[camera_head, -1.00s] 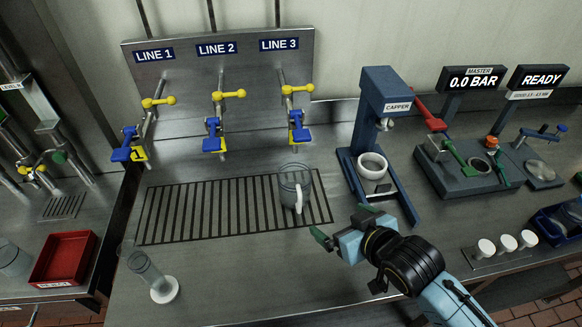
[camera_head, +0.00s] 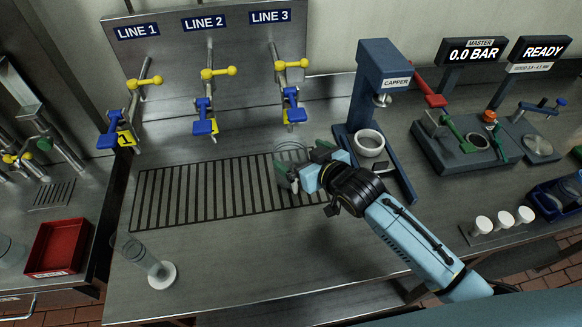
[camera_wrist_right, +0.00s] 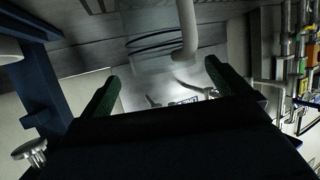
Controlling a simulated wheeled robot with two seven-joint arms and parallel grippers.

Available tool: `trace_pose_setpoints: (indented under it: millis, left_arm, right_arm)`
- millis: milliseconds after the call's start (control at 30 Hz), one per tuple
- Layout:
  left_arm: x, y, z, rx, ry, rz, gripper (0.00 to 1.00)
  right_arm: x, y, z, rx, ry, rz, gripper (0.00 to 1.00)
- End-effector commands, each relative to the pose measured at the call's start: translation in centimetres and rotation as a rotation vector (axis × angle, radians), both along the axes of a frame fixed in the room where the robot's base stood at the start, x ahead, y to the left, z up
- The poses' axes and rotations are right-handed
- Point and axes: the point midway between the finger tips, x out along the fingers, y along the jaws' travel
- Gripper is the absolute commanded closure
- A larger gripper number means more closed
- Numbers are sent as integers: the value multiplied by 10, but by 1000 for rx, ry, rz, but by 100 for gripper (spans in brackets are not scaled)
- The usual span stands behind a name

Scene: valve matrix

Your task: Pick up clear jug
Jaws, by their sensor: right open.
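The clear jug (camera_head: 291,150) stands at the right end of the slotted drain grate (camera_head: 180,200), below the Line 3 valve. My right gripper (camera_head: 302,160) is at the jug, covering most of it in the head view. In the right wrist view, the jug's clear body (camera_wrist_right: 150,35) and pale handle lie just beyond and between the two green fingers of the right gripper (camera_wrist_right: 162,72). The fingers are spread apart and the gripper is open. Whether they touch the jug I cannot tell. My left gripper is not in view.
The capper stand (camera_head: 383,65) rises just right of the gripper, with a white cup (camera_head: 369,143) at its base. Three valves hang behind the grate.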

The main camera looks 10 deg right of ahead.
Motion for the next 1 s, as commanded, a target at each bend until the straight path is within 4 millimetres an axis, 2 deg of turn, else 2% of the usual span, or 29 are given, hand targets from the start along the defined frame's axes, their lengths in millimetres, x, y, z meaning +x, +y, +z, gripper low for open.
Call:
trace_pose_setpoints:
  millis: [133,300,633,1000]
  left_arm:
    - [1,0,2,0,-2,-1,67]
    - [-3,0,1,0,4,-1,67]
    - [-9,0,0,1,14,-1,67]
    - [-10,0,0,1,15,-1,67]
  right_arm:
    - [16,13,-8,1,-1,0,0]
    - [30,18,-16,0,0,0,0]
    - [33,19,-17,0,-1,0,1]
    - [33,19,-17,0,-1,0,50]
